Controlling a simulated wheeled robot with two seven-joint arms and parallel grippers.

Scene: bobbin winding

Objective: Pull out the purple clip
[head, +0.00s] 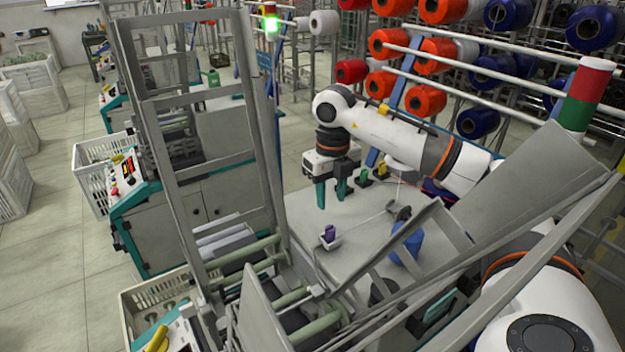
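A small purple clip (329,232) stands upright in a small pale holder (330,243) on the grey machine top. My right gripper (332,192) comes down above and behind the clip in the head view. Its two teal fingers are spread apart with nothing visible between them, and it does not touch the clip. My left gripper is not seen.
A grey metal frame (180,180) rises on the left, and slanted metal plates (530,190) cross the front right. A blue cone (407,243) stands on the machine top (350,215), right of the clip. Red and blue spools hang on racks behind.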

